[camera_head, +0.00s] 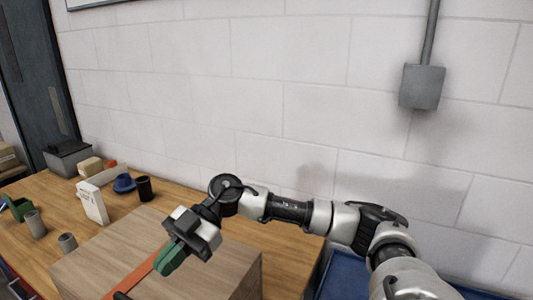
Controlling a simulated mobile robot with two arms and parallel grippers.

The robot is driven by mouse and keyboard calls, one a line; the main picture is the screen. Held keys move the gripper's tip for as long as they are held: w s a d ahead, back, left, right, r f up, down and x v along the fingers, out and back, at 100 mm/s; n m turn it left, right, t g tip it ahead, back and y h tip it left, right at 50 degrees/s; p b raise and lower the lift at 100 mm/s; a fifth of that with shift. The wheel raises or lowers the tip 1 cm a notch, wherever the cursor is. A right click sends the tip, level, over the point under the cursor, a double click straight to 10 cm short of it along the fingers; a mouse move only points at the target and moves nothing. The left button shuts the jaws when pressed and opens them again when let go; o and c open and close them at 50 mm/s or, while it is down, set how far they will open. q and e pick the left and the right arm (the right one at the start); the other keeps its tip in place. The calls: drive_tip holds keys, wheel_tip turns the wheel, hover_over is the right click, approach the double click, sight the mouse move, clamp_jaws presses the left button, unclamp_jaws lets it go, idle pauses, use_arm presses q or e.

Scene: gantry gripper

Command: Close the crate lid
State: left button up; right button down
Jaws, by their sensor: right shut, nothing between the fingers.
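The wooden crate (215,278) stands on the table at the bottom middle, cut off by the lower picture edge. Its top looks like a flat wooden panel (118,248) with an orange strip (140,277) running across it. Whether this lid lies fully down cannot be told, as the near side is out of view. My right gripper (169,261), with green fingertips, is shut and empty. It appears over the top, beside the far end of the orange strip; whether it touches is unclear. My left gripper is not in view.
The wooden table (270,242) holds a white box (91,202), a black cup (144,188), a blue item (124,184) and grey cylinders (67,243) to the left. A block wall (300,90) stands behind. A blue bin (343,278) is at the right, below my arm.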

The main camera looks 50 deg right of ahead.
drive_tip(key=shift+h, duration=0.7)
drive_tip(key=a+f, duration=0.2)
drive_tip(key=f, duration=0.1)
drive_tip(key=s+a+f+p, duration=0.1)
drive_tip(key=f, duration=0.1)
drive_tip(key=shift+a+f, duration=0.4)
drive_tip(key=shift+f, duration=0.15)
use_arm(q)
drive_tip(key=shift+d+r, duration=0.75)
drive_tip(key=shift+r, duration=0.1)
use_arm(e)
drive_tip(key=shift+s+f, duration=0.25)
drive_tip(key=shift+f, duration=0.2)
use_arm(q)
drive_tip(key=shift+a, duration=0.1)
